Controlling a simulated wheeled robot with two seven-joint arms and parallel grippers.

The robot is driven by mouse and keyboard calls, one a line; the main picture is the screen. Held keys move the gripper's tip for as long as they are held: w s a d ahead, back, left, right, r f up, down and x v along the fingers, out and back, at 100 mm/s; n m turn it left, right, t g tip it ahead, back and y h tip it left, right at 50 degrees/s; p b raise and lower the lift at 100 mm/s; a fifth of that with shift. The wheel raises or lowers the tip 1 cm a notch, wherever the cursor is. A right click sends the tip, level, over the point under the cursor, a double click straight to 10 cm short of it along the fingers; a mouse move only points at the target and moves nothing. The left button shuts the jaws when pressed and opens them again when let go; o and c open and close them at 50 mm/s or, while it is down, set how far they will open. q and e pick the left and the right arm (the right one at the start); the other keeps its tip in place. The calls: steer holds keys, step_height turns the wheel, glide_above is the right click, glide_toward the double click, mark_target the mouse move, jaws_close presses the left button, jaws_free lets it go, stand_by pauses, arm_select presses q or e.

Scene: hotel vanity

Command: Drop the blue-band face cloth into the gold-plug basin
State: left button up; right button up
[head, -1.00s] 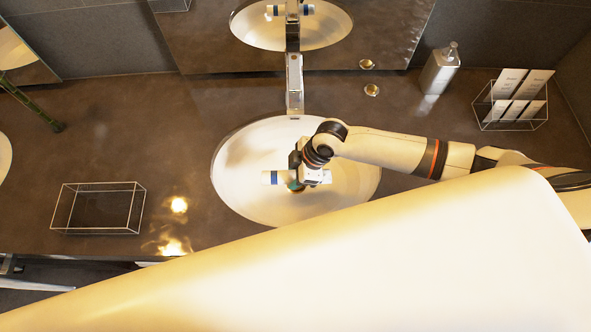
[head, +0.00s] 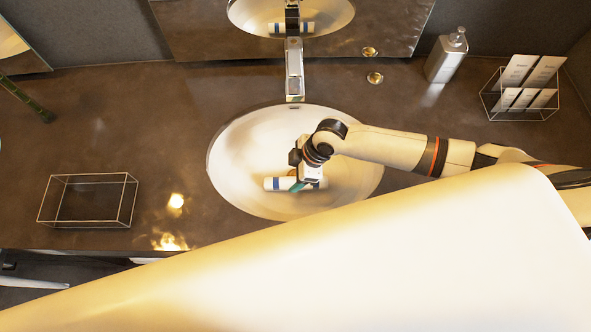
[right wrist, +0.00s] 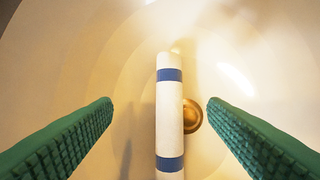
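The face cloth (head: 274,184) is a white roll with blue bands, inside the white oval basin (head: 232,140). My right gripper (head: 300,187) is over the basin, above the cloth, and hides its middle in the head view. In the right wrist view the green fingers of the gripper (right wrist: 160,108) are wide apart. The cloth (right wrist: 169,110) lies between and below them, touching neither. The round gold plug (right wrist: 193,116) is just right of the cloth, partly covered by it. I cannot tell whether the cloth rests fully on the basin floor. My left gripper is not in view.
A faucet (head: 294,70) stands behind the basin, before a mirror (head: 200,30). A wire-frame box (head: 88,200) is on the left counter. A soap bottle (head: 446,58) and a wire rack with cards (head: 520,88) are at the back right. The counter between box and basin is clear.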

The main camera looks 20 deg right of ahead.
steer(key=b+v, duration=0.1)
steer(key=v, duration=1.1)
stand_by(1.0)
